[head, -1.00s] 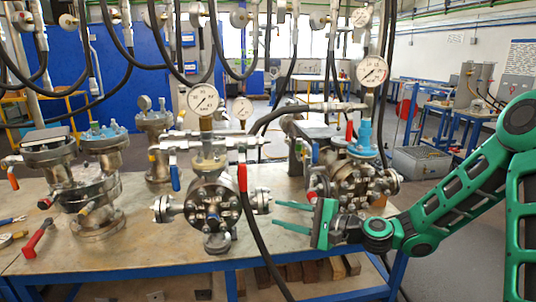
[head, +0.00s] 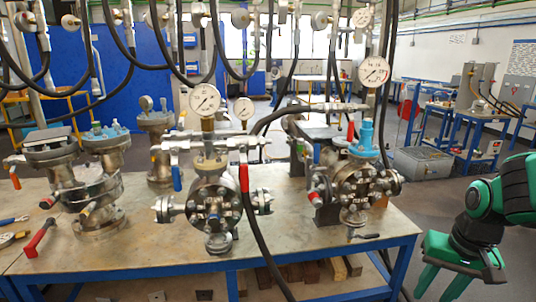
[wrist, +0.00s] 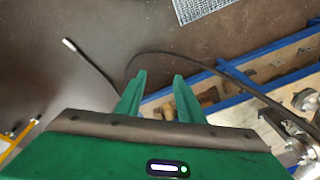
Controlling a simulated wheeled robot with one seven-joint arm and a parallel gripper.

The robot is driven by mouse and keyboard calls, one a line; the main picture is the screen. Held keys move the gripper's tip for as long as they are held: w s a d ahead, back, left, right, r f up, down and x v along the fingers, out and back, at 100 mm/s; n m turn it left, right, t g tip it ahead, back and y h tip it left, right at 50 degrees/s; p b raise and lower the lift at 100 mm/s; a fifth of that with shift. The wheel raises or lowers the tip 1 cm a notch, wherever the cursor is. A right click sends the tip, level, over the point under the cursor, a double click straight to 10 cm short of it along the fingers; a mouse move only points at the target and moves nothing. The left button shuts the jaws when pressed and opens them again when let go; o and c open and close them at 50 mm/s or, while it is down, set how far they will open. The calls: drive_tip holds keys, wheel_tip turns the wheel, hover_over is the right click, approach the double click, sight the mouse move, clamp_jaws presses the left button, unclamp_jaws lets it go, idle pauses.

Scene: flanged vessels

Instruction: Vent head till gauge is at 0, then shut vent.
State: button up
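The middle flanged vessel (head: 212,205) stands on the bench with a round white gauge (head: 205,99) above it. Its pipework carries a blue lever (head: 176,178) and a red lever (head: 244,177), both hanging down. The right flanged vessel (head: 357,187) has a blue top, a gauge (head: 373,71) and an upright red lever (head: 350,131). The gauge readings are too small to read surely. I cannot tell which valve is the vent. My green gripper (head: 442,282) is low at the right, off the bench's front right corner. In the wrist view (wrist: 159,77) its fingers are apart and empty.
More vessels (head: 98,190) stand at the bench's left, with a red-handled tool (head: 40,238) near them. Black hoses (head: 262,235) hang over the bench and down its front. The bench (head: 300,250) has clear front space. Open floor lies at the right.

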drive_tip(key=s+d+r, duration=0.2)
drive_tip(key=s, duration=0.4)
drive_tip(key=s+d+r+m+g, duration=0.1)
drive_tip(key=s+d+r, duration=0.1)
drive_tip(key=s, duration=0.5)
drive_tip(key=shift+s+d+m+g, duration=0.15)
drive_tip(key=shift+d+m+g, duration=0.15)
drive_tip(key=shift+r, duration=0.1)
drive_tip(key=shift+w+f, duration=0.25)
drive_tip(key=shift+w, duration=0.4)
idle(0.9)
